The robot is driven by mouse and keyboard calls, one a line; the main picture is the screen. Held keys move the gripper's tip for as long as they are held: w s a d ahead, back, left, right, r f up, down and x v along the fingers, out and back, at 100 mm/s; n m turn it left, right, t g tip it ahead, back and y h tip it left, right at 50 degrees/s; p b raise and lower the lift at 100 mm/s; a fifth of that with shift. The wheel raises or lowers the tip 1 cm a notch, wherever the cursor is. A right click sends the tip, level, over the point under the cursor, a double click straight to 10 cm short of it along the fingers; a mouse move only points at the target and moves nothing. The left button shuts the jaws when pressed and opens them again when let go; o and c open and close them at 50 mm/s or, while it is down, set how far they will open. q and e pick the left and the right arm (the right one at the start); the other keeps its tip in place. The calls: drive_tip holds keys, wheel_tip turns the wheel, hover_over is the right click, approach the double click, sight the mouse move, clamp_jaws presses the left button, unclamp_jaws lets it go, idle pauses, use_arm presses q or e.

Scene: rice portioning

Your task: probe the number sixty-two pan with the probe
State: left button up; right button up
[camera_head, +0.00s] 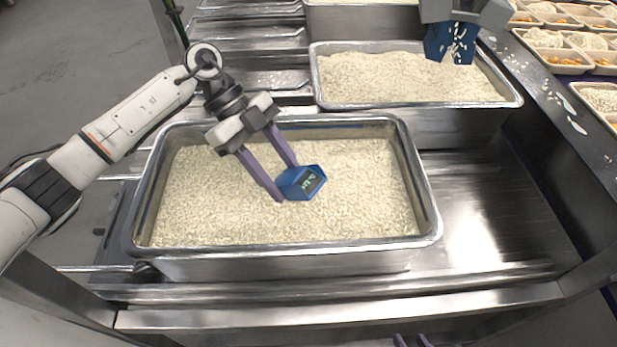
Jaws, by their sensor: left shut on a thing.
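My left gripper (287,183) is over the near steel pan (290,262), its purple fingers shut on a blue probe (301,182) with a small lit display. The display's figures are too small to read. The probe head is above the rice in the middle of this pan; whether its tip is in the rice is hidden. A second rice pan (425,106) stands behind it, to the right. I see no readable pan number. Only the purple fingertips of my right gripper (412,341) show at the bottom edge, apart and empty.
A blue scoop (452,43) with rice stuck to it hangs from a grey mount over the rear pan. Trays of food (560,60) line the conveyor at the right, past a steel rail with spilled rice. The steel counter (490,215) right of the near pan is clear.

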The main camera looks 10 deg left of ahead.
use_arm(q)
wheel_tip(320, 180, up, 3)
drive_tip(key=p, duration=0.3)
drive_tip(key=shift+r, duration=0.15)
wheel_tip(320, 180, up, 2)
drive_tip(key=shift+r+p, duration=0.15)
drive_tip(key=shift+p, duration=0.45)
wheel_tip(320, 180, up, 9)
drive_tip(key=shift+f, duration=0.2)
drive_tip(key=shift+d, duration=0.1)
